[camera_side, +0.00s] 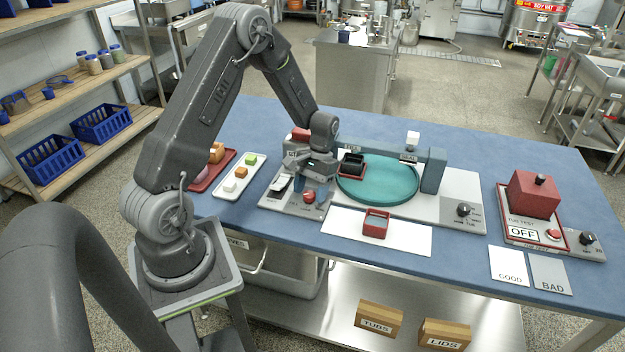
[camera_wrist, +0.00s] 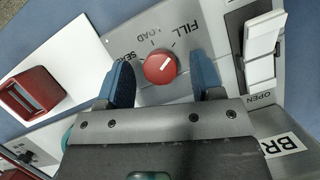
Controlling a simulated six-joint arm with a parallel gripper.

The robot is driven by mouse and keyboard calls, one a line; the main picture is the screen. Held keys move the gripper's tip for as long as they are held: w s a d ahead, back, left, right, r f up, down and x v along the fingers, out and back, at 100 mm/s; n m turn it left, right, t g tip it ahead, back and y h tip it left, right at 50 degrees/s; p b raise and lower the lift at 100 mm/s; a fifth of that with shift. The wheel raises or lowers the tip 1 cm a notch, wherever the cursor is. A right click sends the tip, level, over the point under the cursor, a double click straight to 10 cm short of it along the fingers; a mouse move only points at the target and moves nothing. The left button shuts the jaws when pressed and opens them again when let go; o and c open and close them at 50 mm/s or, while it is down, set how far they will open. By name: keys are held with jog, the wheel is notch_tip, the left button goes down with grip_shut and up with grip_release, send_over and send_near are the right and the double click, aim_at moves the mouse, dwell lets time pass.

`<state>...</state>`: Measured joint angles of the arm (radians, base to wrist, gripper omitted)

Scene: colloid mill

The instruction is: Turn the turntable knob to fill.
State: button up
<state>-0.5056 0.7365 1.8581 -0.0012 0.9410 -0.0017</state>
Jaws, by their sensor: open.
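A round red knob (camera_wrist: 160,67) sits on a grey panel with FILL, LOAD and SEAL printed around it. A small white mark on the knob seems to point up and right, toward the FILL side. The knob also shows in the side view (camera_side: 309,196), at the front of a panel left of the teal turntable (camera_side: 400,180). My gripper (camera_wrist: 161,70) is open, its two blue fingers on either side of the knob. Gaps show between the fingers and the knob. In the side view my gripper (camera_side: 312,185) points down over the panel.
A white lever (camera_wrist: 262,48) marked OPEN stands right of the knob in the wrist view. A red frame (camera_side: 375,224) lies on a white mat in front. A black knob (camera_side: 464,209) is on the turntable's base plate. A white tray (camera_side: 229,187) with small blocks is left.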

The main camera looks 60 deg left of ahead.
jog(key=v, duration=1.3)
jog(key=shift+r, duration=0.3)
jog(key=shift+w, duration=0.1)
